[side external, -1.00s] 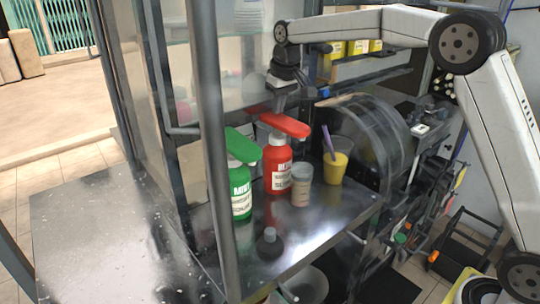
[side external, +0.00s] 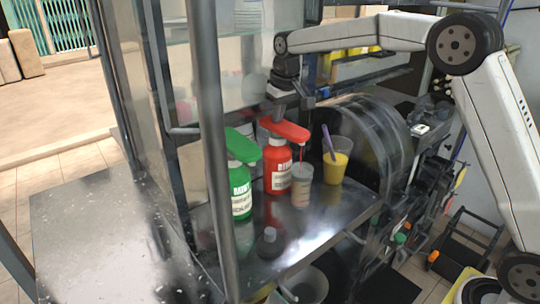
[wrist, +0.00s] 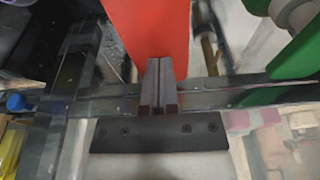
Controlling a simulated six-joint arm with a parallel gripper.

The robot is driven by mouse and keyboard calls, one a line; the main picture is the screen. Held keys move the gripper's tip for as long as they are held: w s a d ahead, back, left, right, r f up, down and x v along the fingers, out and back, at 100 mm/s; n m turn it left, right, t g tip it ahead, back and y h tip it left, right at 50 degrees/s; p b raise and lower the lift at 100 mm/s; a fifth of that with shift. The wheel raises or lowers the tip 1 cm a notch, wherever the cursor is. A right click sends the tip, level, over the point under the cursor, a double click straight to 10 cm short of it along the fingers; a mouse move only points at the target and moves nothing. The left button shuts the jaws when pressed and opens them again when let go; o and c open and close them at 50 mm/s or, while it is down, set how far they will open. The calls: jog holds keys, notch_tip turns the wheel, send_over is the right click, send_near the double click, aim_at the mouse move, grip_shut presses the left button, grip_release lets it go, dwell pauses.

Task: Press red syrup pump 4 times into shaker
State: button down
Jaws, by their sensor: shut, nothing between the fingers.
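The red syrup bottle (side external: 278,172) stands upright on the metal counter, with its red pump head (side external: 286,130) low over the bottle neck. A thin red stream shows under the spout, above the shaker. The shaker (side external: 302,188), a small clear cup, stands just right of the bottle. My gripper (side external: 283,114) is shut and empty, pointing down on top of the pump head and seemingly touching it. In the wrist view, the closed fingers (wrist: 165,85) lie over the red pump head (wrist: 155,25). Their exact contact is hidden.
A green mint bottle (side external: 241,188) with a green pump stands close on the left. A yellow cup (side external: 336,162) with a purple straw stands behind right. A small dark stopper-like object (side external: 269,244) sits in front. A metal post (side external: 210,150) rises at left.

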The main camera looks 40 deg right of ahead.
jog(key=shift+x, duration=0.9)
jog(key=shift+s+r, duration=0.1)
jog(key=shift+s, duration=0.15)
jog(key=shift+w+v, duration=0.25)
jog(key=shift+v, duration=0.9)
jog(key=shift+w+v, duration=0.25)
jog(key=shift+v, duration=0.95)
jog(key=shift+r, duration=0.1)
jog(key=shift+s+x, duration=0.25)
jog(key=shift+x, duration=1)
jog(key=shift+s+x, duration=0.25)
jog(key=shift+x, duration=0.95)
jog(key=shift+r, duration=0.1)
jog(key=shift+w+v, duration=0.25)
jog(key=shift+v, duration=0.85)
jog(key=shift+w+v, duration=0.2)
jog(key=shift+v, duration=0.95)
jog(key=shift+r, duration=0.2)
jog(key=shift+w+v, duration=0.2)
jog(key=shift+v, duration=0.75)
jog(key=shift+w+v, duration=0.2)
jog(key=shift+v, duration=0.75)
jog(key=shift+w+v, duration=0.2)
jog(key=shift+v, duration=0.75)
